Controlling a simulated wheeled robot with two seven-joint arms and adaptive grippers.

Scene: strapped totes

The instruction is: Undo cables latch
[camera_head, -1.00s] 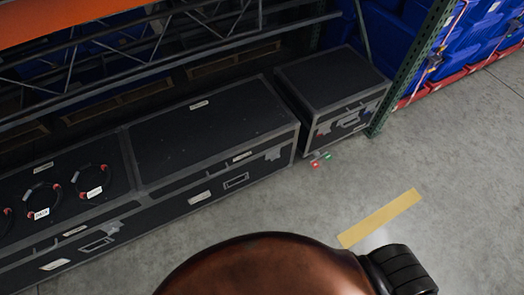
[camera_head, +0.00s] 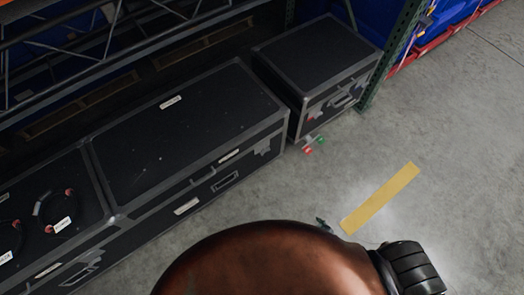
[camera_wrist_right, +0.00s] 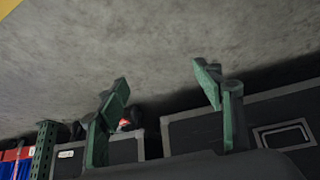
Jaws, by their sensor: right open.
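A long black flight case (camera_head: 185,130) with grey metal edges stands along the rack, with pale labels too small to read. Metal latch fittings (camera_head: 262,147) show on its front. A smaller black case (camera_head: 318,55) stands to its right, with front fittings (camera_head: 345,98). I cannot tell which latch is the cables one. Of my right gripper (camera_head: 323,224), only a small dark tip shows past my brown arm in the head view. In the right wrist view its green fingers (camera_wrist_right: 160,78) are wide apart and empty, with dark cases beyond. My left gripper is not in view.
Cable coils (camera_head: 53,211) lie on the case top at left. Small red and green parts (camera_head: 314,145) are near the floor between the cases. A green rack post (camera_head: 392,55) stands at right. The grey floor with a yellow strip (camera_head: 380,198) is clear.

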